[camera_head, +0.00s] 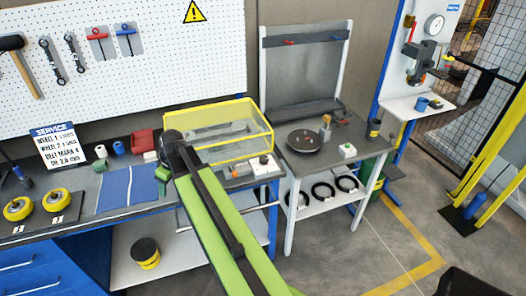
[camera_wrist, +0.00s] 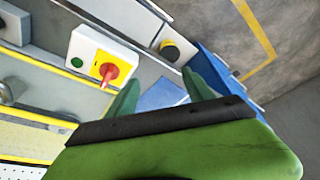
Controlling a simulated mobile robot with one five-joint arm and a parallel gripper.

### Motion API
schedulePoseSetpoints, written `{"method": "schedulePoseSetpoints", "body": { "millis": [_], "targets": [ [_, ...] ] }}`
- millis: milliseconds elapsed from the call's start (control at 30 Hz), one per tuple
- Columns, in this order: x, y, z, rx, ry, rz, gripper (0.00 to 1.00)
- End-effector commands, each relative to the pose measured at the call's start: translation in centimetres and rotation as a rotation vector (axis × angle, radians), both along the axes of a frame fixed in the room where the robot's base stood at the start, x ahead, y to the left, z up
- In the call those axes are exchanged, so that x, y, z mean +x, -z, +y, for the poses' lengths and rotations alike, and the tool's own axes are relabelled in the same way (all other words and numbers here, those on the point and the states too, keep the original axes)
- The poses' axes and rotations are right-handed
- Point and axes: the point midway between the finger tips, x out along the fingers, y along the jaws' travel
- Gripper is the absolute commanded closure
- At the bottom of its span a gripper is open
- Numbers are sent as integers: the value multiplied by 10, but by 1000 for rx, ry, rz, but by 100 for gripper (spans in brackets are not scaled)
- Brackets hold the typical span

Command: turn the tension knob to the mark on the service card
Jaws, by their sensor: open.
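The service card (camera_head: 59,145) stands at the back left of the bench in the head view. It has a blue header; a line seems to read "set mark 4", but the rest is too small to read surely. In the wrist view a pale box with a yellow plate carries a red knob (camera_wrist: 110,72) and a green button (camera_wrist: 77,62). Whether this is the tension knob I cannot tell, and no mark scale is readable. My gripper (camera_wrist: 161,92) is open and empty, its green fingers apart from the red knob, which lies to their left. In the head view my arm partly hides the gripper.
A yellow-framed clear cover (camera_head: 252,106) stands behind my arm, with small control boxes (camera_head: 264,166) in front of it. A blue cloth (camera_head: 128,188) and two yellow wheels (camera_head: 18,208) lie left. A side table with a black disc (camera_head: 303,139) stands right; open floor lies beyond.

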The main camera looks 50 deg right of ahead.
Motion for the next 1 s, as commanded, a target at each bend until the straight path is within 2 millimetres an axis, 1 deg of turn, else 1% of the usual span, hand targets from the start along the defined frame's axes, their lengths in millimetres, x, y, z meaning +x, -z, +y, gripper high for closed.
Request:
{"method": "schedulePoseSetpoints", "body": {
  "millis": [33,67,100,133,167,200,267,300,400,500,600,733,833,967,1000],
  "targets": [
    [-3,-23,-50,0,53,-20,40],
    [-8,-31,-79,-2,86,-33,40],
    [-18,-42,-120,-2,134,-47,40],
    [-29,-50,-152,-2,176,-57,40],
    [-42,-58,-182,-2,222,-66,40],
    [-62,-67,-221,0,286,-74,40],
    [-96,-79,-271,3,374,-80,40],
    [-119,-85,-299,3,427,-81,40],
    [-171,-96,-346,-1,526,-80,40],
    [-201,-100,-369,-3,580,-80,40],
    [-211,-99,-377,-3,597,-80,40],
    [-210,-96,-377,-3,597,-79,40],
    [-208,-89,-377,-4,596,-79,40],
    [-202,-71,-379,-4,596,-79,40],
    [-200,-64,-380,-4,596,-79,40]
  ]
}}
